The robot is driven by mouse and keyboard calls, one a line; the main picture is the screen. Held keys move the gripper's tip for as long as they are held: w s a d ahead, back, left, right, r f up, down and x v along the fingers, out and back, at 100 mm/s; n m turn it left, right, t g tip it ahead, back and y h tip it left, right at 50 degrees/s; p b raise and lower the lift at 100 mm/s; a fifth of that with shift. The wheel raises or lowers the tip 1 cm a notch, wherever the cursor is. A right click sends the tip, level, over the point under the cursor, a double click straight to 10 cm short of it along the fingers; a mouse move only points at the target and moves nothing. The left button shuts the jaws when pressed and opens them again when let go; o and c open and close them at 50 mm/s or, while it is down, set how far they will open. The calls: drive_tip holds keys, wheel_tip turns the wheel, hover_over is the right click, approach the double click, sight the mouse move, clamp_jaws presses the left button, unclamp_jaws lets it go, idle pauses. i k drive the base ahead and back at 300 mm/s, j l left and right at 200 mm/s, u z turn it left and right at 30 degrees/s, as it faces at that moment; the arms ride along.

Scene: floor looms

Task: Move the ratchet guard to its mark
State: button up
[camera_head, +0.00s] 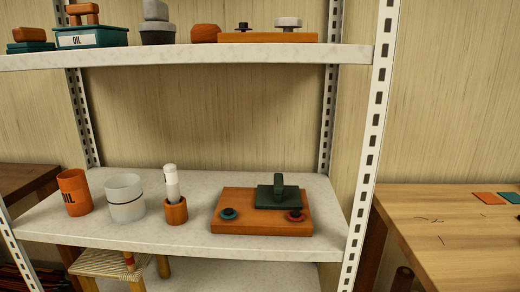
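A dark green plate with an upright handle (278,193) sits on an orange-brown board (235,199) on the lower shelf, toward its right end. It looks like the ratchet guard, but no label confirms this. The board also bears a teal-ringed knob (228,213) at front left and a red-ringed knob (295,215) at front right, by the plate's front edge. I cannot tell which spot is the guard's mark. My gripper is not in view.
A white post (372,140) stands right, before a wooden table (440,220) with coloured squares.

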sight(278, 196)
drive_tip(key=i+j+u, duration=0.2)
drive_tip(key=j, duration=0.3)
drive_tip(key=i+j+u, duration=0.2)
drive_tip(key=i+j, duration=0.25)
